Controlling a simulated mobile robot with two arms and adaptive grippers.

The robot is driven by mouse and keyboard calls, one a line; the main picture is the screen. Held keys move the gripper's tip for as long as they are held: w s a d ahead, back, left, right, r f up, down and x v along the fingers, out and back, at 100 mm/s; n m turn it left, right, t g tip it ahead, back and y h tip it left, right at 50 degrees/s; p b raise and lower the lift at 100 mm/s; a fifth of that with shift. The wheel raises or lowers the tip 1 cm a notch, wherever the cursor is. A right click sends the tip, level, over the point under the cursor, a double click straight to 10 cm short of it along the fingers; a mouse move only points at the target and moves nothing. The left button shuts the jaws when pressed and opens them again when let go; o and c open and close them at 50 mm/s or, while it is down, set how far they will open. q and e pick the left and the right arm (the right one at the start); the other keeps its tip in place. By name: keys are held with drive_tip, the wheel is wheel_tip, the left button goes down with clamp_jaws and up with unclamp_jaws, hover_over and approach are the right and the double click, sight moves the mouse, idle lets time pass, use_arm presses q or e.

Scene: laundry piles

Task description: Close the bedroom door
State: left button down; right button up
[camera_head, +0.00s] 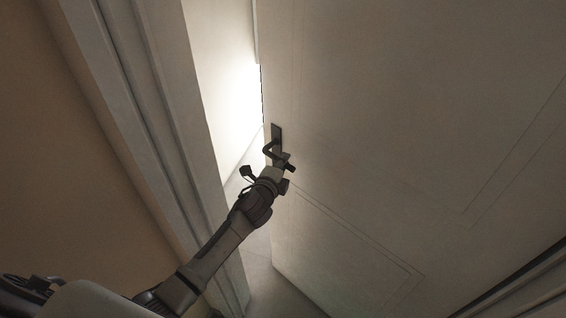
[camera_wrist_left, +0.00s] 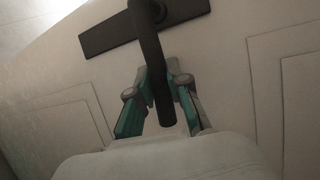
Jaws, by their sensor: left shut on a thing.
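The bedroom door (camera_head: 400,130) is a pale panelled door that stands partly open, with a bright gap between its edge and the frame on the left. A dark lever handle (camera_head: 270,148) sits near the door's free edge on a dark plate (camera_wrist_left: 98,37). My left gripper (camera_head: 282,165) reaches in from the lower left and is at the handle. In the left wrist view the dark handle bar (camera_wrist_left: 152,60) runs down between the two teal-lined fingers, and the gripper is shut on it. My right gripper is not in view.
The door frame (camera_head: 150,120) runs down the left side next to a tan wall (camera_head: 60,150). A bright opening (camera_head: 232,100) shows beyond the door. Pale floor (camera_head: 265,285) shows below the gap.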

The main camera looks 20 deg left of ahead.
use_arm(q)
drive_tip(key=shift+f+b, duration=0.3)
drive_tip(key=shift+b, duration=0.2)
drive_tip(key=shift+w+a+f+m+t+y+b, duration=0.2)
drive_tip(key=shift+f+m+t+b, duration=0.6)
drive_tip(key=shift+b, duration=1.5)
drive_tip(key=shift+a+f+m+t+y+b, duration=0.1)
drive_tip(key=shift+a+f+m+t+b, duration=0.35)
drive_tip(key=shift+m+b, duration=1.3)
drive_tip(key=shift+w+a+f+m+t+y+b, duration=0.1)
drive_tip(key=shift+f+m+t+b, duration=0.5)
drive_tip(key=shift+b, duration=2.25)
drive_tip(key=shift+f+g, duration=0.25)
drive_tip(key=shift+g, duration=0.1)
